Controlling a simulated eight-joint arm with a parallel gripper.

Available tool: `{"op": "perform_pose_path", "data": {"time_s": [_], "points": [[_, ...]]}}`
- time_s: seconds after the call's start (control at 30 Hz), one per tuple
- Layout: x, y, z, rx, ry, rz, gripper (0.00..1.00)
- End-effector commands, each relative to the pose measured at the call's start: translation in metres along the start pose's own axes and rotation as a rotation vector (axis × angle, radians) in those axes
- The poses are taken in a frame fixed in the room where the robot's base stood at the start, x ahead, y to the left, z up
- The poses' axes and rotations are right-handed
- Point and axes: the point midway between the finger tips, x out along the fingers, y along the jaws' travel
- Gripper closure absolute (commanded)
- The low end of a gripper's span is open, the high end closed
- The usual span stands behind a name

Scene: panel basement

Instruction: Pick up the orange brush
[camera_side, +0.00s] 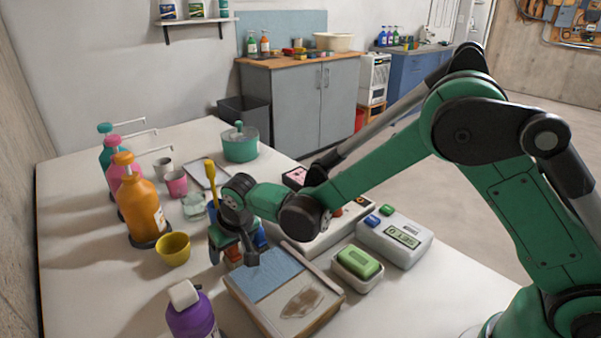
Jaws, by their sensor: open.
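A yellow-orange handle (211,175) stands upright just left of my gripper's wrist; it may be the orange brush, but its lower part is hidden behind my gripper. My gripper (234,250) points down, its dark fingers apart. Small blue, teal and orange-red parts (234,257) show between and beside the fingers. I cannot tell whether these belong to the brush, or whether the fingers touch them.
Orange (141,205), pink and teal pump bottles stand at left, near a yellow cup (173,249). A purple bottle (190,315) and a blue-topped board (270,278) are in front. A green sponge dish (357,265) and scale (395,241) stand right. A teal pot (240,147) is behind.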

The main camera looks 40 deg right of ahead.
Motion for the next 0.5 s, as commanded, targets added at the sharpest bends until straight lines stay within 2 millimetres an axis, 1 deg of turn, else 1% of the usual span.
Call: {"op": "perform_pose_path", "data": {"time_s": [0.03,0.13,0.4,0.47,0.5], "points": [[0.0042,0.0002,0.0001,0.000,0.000,0.000,0.29],[0.0087,0.0003,0.0002,0.000,0.000,0.000,0.29],[0.0098,0.0004,0.0003,0.000,0.000,0.000,0.29],[0.0097,0.0003,0.0003,0.000,0.000,0.000,0.46],[0.0097,0.0003,0.0003,0.000,0.000,0.000,0.57]]}}
